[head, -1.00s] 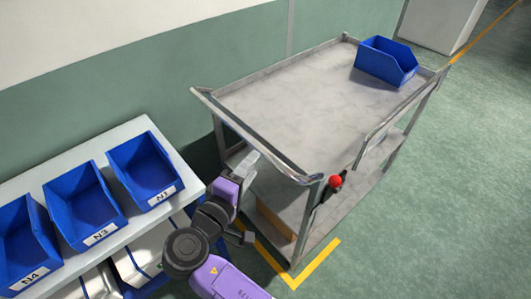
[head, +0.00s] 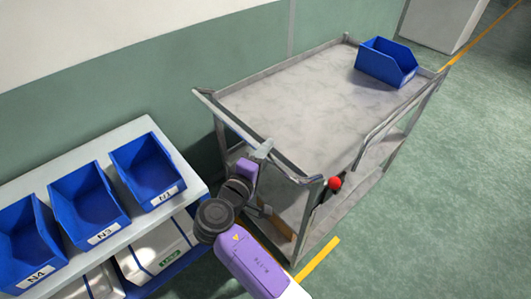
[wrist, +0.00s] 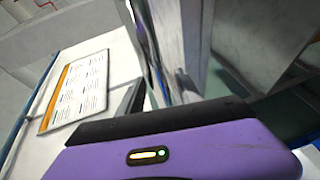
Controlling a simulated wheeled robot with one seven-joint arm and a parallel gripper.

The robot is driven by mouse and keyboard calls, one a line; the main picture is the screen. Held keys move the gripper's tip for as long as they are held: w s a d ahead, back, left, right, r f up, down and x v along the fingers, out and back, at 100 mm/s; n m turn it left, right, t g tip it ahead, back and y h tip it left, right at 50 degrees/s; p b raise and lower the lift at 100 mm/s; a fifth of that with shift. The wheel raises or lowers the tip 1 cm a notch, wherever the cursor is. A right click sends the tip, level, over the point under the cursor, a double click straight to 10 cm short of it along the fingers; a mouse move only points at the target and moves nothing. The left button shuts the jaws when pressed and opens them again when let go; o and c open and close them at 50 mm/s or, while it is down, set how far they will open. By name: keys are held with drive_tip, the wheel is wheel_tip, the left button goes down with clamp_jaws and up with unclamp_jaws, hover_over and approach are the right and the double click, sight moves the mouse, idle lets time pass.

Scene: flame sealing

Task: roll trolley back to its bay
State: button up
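The grey metal trolley (head: 305,103) stands beside the green and white wall, with a push handle (head: 228,118) across its near left end. A red knob (head: 334,183) sits at its near corner. Yellow floor tape (head: 318,261) runs by the trolley's near corner, partly hidden by my arm. My gripper (head: 262,151) is at the handle bar, near its middle, with its fingertips overlapping the bar in the head view. The close wrist view does not show clearly whether the fingers are closed on it.
A blue bin (head: 386,64) rests on the trolley's far end. A white shelf (head: 115,139) with blue labelled bins (head: 147,172) stands close to my arm's left. A pale cabinet (head: 441,22) stands at the back. The green floor (head: 455,180) to the right is clear.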

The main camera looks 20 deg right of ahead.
clamp_jaws()
idle(1.2)
